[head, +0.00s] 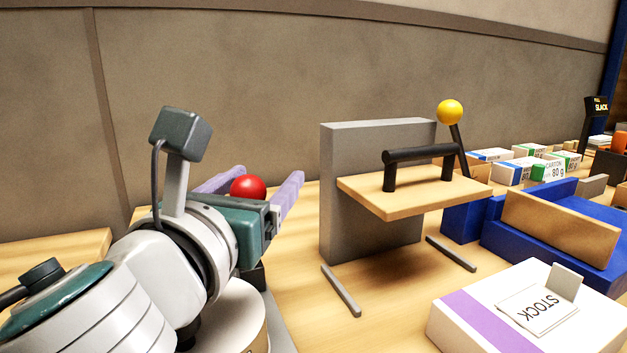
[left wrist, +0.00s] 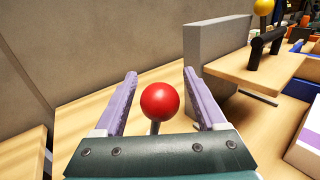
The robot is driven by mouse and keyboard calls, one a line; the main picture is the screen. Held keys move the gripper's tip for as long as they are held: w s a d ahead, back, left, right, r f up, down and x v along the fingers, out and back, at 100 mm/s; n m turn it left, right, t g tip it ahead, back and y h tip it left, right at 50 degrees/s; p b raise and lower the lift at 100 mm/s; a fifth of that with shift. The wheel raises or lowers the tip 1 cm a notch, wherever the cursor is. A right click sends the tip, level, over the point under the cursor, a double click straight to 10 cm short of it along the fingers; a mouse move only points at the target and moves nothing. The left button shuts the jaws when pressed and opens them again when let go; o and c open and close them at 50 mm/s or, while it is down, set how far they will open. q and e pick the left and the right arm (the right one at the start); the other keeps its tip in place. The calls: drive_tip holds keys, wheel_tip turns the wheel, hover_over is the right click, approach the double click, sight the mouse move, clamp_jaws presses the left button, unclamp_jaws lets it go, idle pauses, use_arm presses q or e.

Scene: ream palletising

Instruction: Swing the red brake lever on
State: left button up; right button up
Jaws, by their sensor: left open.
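The red ball knob of the brake lever (head: 248,187) shows between the two purple fingers of my left gripper (head: 250,182) in the head view. In the left wrist view the red knob (left wrist: 159,102) sits between the open fingers (left wrist: 160,85), with a gap on both sides. A short grey piece of the lever's rod shows under the knob; the rest of the lever is hidden behind my gripper body. My left gripper is open and holds nothing. My right gripper is not in either view.
A grey upright panel (head: 345,200) with a wooden shelf (head: 410,200) stands to the right, with a black handle (head: 420,153) and a yellow ball lever (head: 449,112). A white STOCK box (head: 470,325) and blue trays (head: 560,225) lie further right. A wall runs behind.

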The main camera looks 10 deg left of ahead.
use_arm(q)
drive_tip(key=shift+c, duration=0.2)
clamp_jaws()
idle(1.1)
